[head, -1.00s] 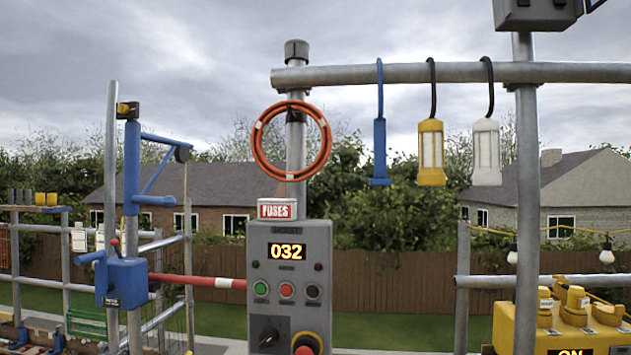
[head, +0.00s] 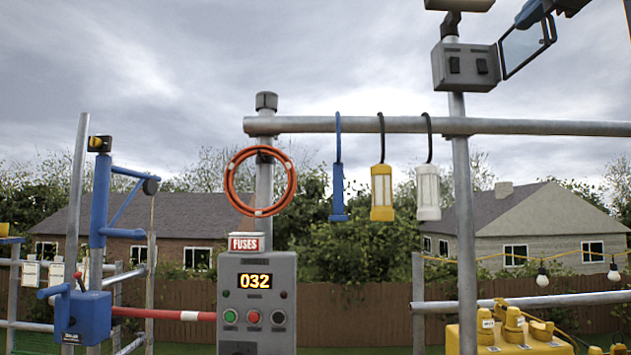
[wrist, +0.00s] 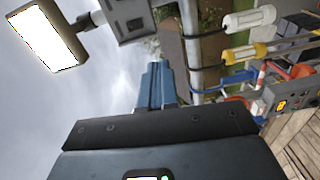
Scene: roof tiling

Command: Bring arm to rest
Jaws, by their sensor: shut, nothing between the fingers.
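My gripper (wrist: 156,85) shows in the wrist view as blue fingers that are closed together, with nothing held between them. They point toward the top of that picture, with cloudy sky to the left and a grey pole close on the right. The fingers appear clear of the pole.
A grey pole (head: 465,220) carries a switch box (head: 466,67) and a lamp, whose lit panel (wrist: 47,38) shows in the wrist view. A fuse panel (head: 256,300) reads 032.

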